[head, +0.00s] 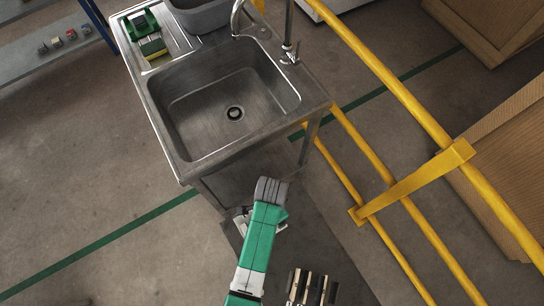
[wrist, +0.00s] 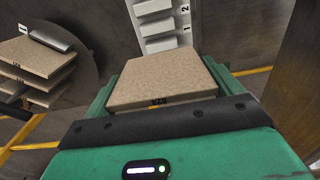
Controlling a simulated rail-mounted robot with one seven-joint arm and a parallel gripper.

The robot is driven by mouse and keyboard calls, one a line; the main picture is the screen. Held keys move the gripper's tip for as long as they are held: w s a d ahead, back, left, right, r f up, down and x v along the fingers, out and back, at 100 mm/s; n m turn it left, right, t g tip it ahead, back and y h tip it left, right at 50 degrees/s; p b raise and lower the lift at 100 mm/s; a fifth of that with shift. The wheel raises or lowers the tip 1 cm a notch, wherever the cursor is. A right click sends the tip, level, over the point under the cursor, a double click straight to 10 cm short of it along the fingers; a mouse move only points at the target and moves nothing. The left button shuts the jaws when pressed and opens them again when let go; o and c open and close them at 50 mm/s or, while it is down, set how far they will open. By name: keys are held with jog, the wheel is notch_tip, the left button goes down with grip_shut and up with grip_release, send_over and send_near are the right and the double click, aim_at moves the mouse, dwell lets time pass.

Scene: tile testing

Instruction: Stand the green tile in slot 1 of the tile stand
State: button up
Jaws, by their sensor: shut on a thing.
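My gripper (wrist: 163,88) is shut on a tan speckled tile (wrist: 160,78) in the wrist view, with a green finger along each side of it. The tile's near edge carries a small dark marking. It looks tan, and I see no plainly green tile. A pale rack (wrist: 155,27) with white blocks and labels 1 and 2 lies beyond the tile; it looks like the tile stand. The held tile appears apart from it, but the gap is hard to judge. In the head view my arm hides the gripper and tile.
Several tan tiles (wrist: 45,57) are stacked at the left of the wrist view. In the head view, a steel sink (head: 225,100) stands ahead, with a green and yellow item (head: 148,38) on its drainboard. Yellow rails (head: 400,90) run along the right. Floor at left is clear.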

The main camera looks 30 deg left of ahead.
jog(key=shift+f+b, duration=1.5)
jog(key=shift+f, duration=1.6)
jog(key=shift+f+b, duration=1.15)
jog(key=shift+f, duration=1.25)
jog(key=o, duration=0.8)
notch_tip(320, 180, up, 9)
jog(key=p, duration=0.9)
